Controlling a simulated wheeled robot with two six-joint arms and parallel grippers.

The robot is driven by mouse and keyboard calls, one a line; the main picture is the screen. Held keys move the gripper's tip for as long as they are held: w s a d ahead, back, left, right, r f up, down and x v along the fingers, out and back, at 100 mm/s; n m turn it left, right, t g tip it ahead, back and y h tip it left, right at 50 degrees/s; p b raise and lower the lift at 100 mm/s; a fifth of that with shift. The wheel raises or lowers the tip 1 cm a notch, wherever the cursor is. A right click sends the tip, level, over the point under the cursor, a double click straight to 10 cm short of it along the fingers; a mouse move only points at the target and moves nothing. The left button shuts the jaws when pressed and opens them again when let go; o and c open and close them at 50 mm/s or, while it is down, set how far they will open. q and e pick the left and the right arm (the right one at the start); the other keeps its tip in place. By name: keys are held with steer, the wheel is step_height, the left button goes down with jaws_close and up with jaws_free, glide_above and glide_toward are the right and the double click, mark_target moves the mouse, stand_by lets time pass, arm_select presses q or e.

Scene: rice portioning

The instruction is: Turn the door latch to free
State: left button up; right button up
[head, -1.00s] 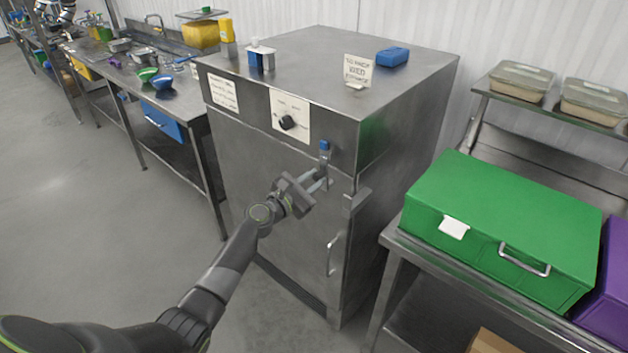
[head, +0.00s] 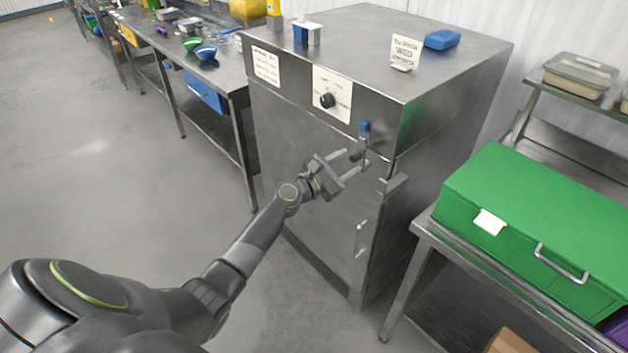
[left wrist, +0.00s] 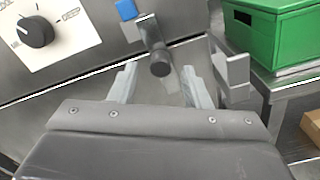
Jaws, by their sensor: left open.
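The steel cabinet's door (head: 320,180) is closed. The latch has a blue tab (head: 364,127) at its top and a metal bar with a dark round knob (head: 355,154) below, near the door's upper right corner. In the left wrist view the blue tab (left wrist: 126,9) is at the top, with the bar slanting down to the dark knob (left wrist: 160,67). My left gripper (head: 352,161) is open in front of the latch. In the left wrist view the knob appears between its two fingertips (left wrist: 158,72); contact cannot be told. My right gripper is not in view.
A dial (head: 327,101) sits on the panel above the door, and a vertical door handle (head: 361,239) is lower down. A green box (head: 545,205) stands on a steel table (head: 425,232) to the right. Open floor (head: 110,170) lies to the left.

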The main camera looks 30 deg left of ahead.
arm_select(q)
steer(key=b+v, duration=0.1)
steer(key=v, duration=1.4)
steer(key=shift+s, duration=0.3)
steer(key=shift+a, duration=0.15)
steer(key=s+a+f+m+g+y+b, duration=0.15)
steer(key=s+f+m, duration=0.25)
steer(key=f, duration=0.8)
steer(key=s+a+f+m+g+y, duration=0.3)
steer(key=s+f, duration=0.2)
steer(key=f, duration=0.6)
steer(key=s+a+f+m+g+y, duration=0.2)
steer(key=s+f+m+g, duration=0.15)
steer(key=f, duration=0.85)
steer(key=s+d+f+m+g, duration=0.2)
steer(key=s+f+m, duration=0.3)
steer(key=s, duration=0.6)
steer(key=s+d+f+m+g+b, duration=0.1)
steer(key=s+d+f+m+g, duration=0.1)
steer(key=s+f+m, duration=0.4)
steer(key=s+d+f+m+g+b, duration=0.1)
steer(key=s+d+f+m+g, duration=0.2)
steer(key=s+f, duration=0.6)
steer(key=s+m, duration=0.2)
steer(key=s, duration=0.6)
steer(key=shift+g+y, duration=0.35)
steer(key=shift+g, duration=0.05)
steer(key=shift+w+f, duration=0.1)
steer(key=shift+f, duration=0.05)
steer(key=shift+c, duration=0.4)
